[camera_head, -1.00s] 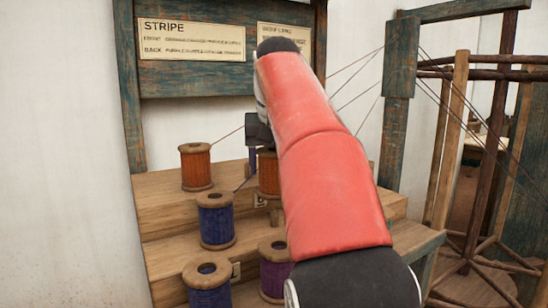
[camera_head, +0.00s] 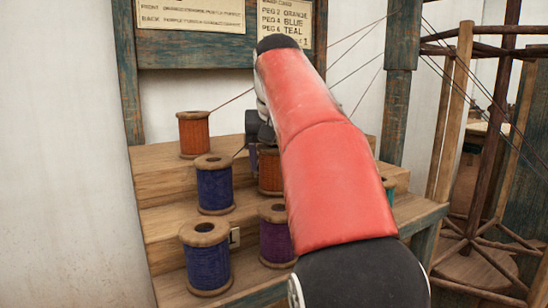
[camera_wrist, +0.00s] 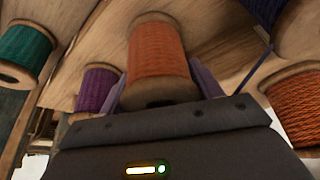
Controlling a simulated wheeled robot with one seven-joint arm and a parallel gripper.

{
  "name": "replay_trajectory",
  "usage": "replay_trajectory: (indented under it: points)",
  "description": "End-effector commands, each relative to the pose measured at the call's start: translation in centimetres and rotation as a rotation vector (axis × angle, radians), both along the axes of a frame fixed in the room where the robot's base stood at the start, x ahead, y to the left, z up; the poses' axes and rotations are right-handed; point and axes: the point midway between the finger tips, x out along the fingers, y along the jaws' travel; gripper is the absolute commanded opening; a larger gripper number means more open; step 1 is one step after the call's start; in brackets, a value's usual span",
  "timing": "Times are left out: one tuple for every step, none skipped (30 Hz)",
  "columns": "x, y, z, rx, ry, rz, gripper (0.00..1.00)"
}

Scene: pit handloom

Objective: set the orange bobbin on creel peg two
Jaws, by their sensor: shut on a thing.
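My gripper (camera_wrist: 158,88) is shut on an orange bobbin (camera_wrist: 158,50), with a purple finger on each side of it. In the head view this bobbin (camera_head: 269,172) is partly hidden behind my arm, close to the stepped wooden creel (camera_head: 160,178). It looks roughly upright; I cannot tell whether it touches a step or a peg. A second orange bobbin (camera_head: 194,134) stands on the top step at the left, with a thread running from it; it also shows at the right edge of the wrist view (camera_wrist: 295,105). Peg two is not identifiable.
Two blue bobbins (camera_head: 214,186) (camera_head: 206,262) and a purple bobbin (camera_head: 275,235) stand on the lower steps. A teal bobbin (camera_wrist: 25,48) is partly hidden by my arm in the head view. A card (camera_head: 285,28) reads peg 2 orange. A wooden reel frame (camera_head: 465,150) stands right.

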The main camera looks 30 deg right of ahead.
Motion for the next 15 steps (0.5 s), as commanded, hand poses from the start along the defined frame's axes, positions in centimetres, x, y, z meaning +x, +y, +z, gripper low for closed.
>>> replay_trajectory:
  points:
    - [-0.01, 0.01, -0.18, 0.000, -0.001, 0.000, 0.39]
    - [-0.02, 0.01, -0.21, 0.000, -0.001, 0.000, 0.39]
    - [-0.02, 0.01, -0.25, 0.000, -0.001, 0.000, 0.39]
    - [-0.01, 0.01, -0.25, 0.000, -0.001, 0.000, 0.39]
    - [-0.02, 0.01, -0.26, 0.000, -0.001, 0.000, 0.39]
    - [-0.02, 0.00, -0.25, 0.000, -0.001, 0.000, 0.39]
    - [-0.02, 0.00, -0.25, 0.000, -0.001, 0.000, 0.39]
    - [-0.02, 0.00, -0.25, 0.000, -0.001, 0.000, 0.39]
    - [-0.02, 0.01, -0.25, 0.000, -0.001, 0.000, 0.39]
    - [-0.02, 0.01, -0.24, 0.000, -0.001, 0.000, 0.39]
    - [-0.02, 0.01, -0.25, 0.000, -0.001, 0.000, 0.39]
    - [-0.02, 0.01, -0.24, 0.000, -0.001, 0.000, 0.39]
    - [-0.02, 0.01, -0.24, 0.000, -0.001, 0.000, 0.67]
    - [-0.02, 0.01, -0.24, 0.000, -0.001, 0.000, 0.71]
    - [-0.02, 0.01, -0.24, 0.000, -0.001, 0.000, 0.76]
